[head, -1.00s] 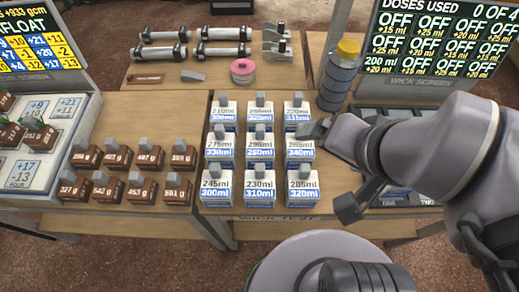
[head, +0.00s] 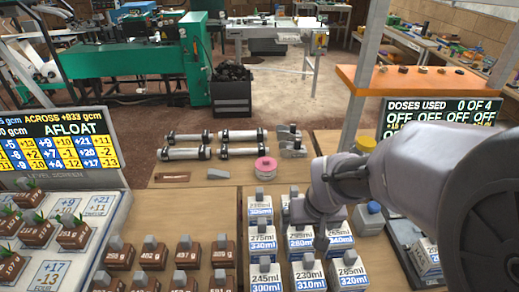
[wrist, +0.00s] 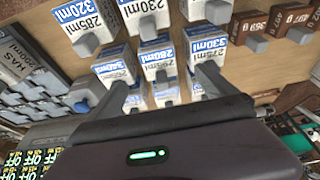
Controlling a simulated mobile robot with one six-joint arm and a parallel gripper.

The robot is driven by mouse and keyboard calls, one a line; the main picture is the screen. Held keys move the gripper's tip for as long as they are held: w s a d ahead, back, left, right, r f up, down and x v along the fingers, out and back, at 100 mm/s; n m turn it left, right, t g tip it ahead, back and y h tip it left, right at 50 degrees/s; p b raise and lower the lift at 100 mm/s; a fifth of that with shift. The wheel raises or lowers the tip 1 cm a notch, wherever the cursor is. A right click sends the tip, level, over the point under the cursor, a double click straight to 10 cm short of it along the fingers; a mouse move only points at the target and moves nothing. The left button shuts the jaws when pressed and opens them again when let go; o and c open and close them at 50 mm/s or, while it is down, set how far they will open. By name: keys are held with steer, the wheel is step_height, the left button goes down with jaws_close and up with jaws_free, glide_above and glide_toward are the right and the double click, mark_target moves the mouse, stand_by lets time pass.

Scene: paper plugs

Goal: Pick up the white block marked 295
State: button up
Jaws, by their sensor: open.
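The white block marked 295ml, with 280ml in blue below (head: 300,238), stands in the middle of a grid of similar white blocks, each with a grey knob on top. It also shows upside down in the wrist view (wrist: 157,60), its knob between my fingers. My gripper (head: 309,220) is over the middle of the grid, partly hiding the blocks behind it. In the wrist view my gripper (wrist: 161,82) is open, one finger on each side of the 295 block's knob. I cannot tell whether the fingers touch anything.
The 275ml block (head: 263,240) and 265ml block (head: 339,237) stand close on either side, with the 230ml block (head: 308,275) in front. Brown weight blocks (head: 186,252) stand to the left. A pink-topped round thing (head: 265,168) and metal cylinders lie behind.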

mark_target(303, 237)
steer(key=b+x, duration=0.1)
steer(key=x, duration=0.2)
steer(key=b+x, duration=0.1)
steer(key=x, duration=0.3)
steer(key=b+x, duration=0.2)
steer(key=x, duration=0.1)
steer(key=shift+w+d+f, duration=0.15)
steer(key=shift+d+f, duration=0.05)
steer(key=shift+d, duration=0.2)
steer(key=b+x, duration=0.3)
steer(key=x, duration=0.2)
steer(key=shift+w+a+f, duration=0.1)
steer(key=shift+w+a, duration=0.1)
steer(key=shift+c, duration=1.2)
steer(key=shift+r, duration=0.2)
steer(key=c, duration=1.7)
